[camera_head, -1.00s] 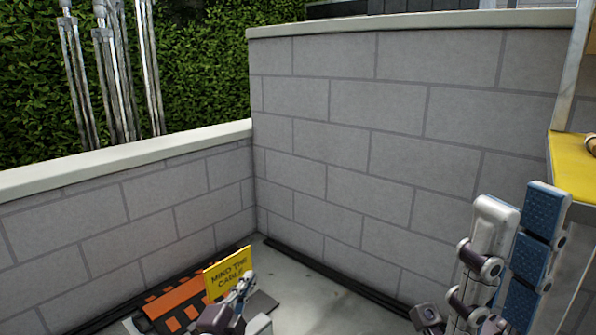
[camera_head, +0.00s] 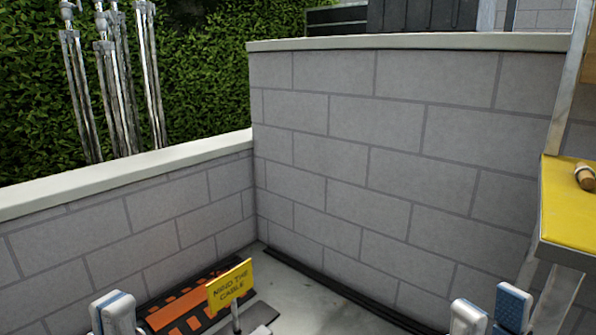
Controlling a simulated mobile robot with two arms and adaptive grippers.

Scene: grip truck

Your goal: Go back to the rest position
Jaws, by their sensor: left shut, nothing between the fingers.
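My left gripper (camera_head: 115,312) is at the bottom left edge of the picture. Its white fingertips with blue pads are together and empty. My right gripper (camera_head: 490,312) is at the bottom right. Its two fingertips stand apart, a white finger back on the left and a blue pad on the right, and I see nothing between them. Both grippers point up, and the rest of both arms is below the picture.
A yellow "MIND THE CABLE" sign (camera_head: 230,284) stands by an orange-and-black cable ramp (camera_head: 188,308). A grey block wall (camera_head: 400,150) closes the corner. A yellow-topped table (camera_head: 568,215) at the right edge bears a small brown item (camera_head: 585,177). Grey floor (camera_head: 300,312) lies between.

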